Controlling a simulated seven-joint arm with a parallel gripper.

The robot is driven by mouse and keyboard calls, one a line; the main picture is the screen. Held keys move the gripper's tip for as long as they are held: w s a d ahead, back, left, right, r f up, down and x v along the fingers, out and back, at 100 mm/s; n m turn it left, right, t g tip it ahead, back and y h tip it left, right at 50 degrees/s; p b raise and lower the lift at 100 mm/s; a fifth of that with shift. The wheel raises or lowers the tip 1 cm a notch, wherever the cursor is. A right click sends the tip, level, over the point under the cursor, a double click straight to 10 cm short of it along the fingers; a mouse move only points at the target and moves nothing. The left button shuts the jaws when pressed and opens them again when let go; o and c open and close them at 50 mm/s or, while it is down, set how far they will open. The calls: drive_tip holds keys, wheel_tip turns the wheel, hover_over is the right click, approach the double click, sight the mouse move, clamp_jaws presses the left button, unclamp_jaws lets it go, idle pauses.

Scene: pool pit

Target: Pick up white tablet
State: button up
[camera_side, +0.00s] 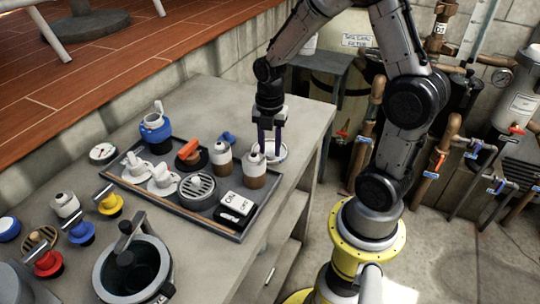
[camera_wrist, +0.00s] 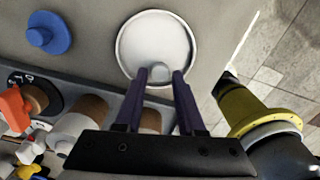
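A shallow round white dish (camera_side: 281,152) stands on the grey counter, below and just behind my gripper (camera_side: 269,150). In the wrist view the dish (camera_wrist: 135,40) fills the top middle. A small pale round piece (camera_wrist: 159,72), which looks like the white tablet, shows at the dish's near side between the fingertips of my gripper (camera_wrist: 161,73). The two dark fingers point down and stand apart. I cannot tell whether they touch the piece. In the side view a white-topped brown bottle partly hides the dish and fingertips.
A dark tray (camera_side: 222,231) beside the dish holds two white-and-brown bottles (camera_side: 255,178), a round grate (camera_side: 197,188), white fittings and a black-and-white box (camera_side: 236,204). A blue knob (camera_wrist: 48,32) lies left of the dish. The counter's edge is close on the right.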

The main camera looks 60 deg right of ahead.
drive_tip(key=shift+f, duration=0.55)
clamp_jaws()
drive_tip(key=shift+r, duration=0.2)
drive_tip(key=shift+r, duration=0.6)
drive_tip(key=s+a+r, duration=0.2)
drive_tip(key=s+r, duration=0.3)
drive_tip(key=s, duration=0.1)
drive_tip(key=s+a+r, duration=0.2)
drive_tip(key=s+r, duration=0.4)
drive_tip(key=s, duration=0.1)
drive_tip(key=shift+s+a+r, duration=0.15)
drive_tip(key=shift+a+r, duration=0.1)
drive_tip(key=shift+a, duration=0.05)
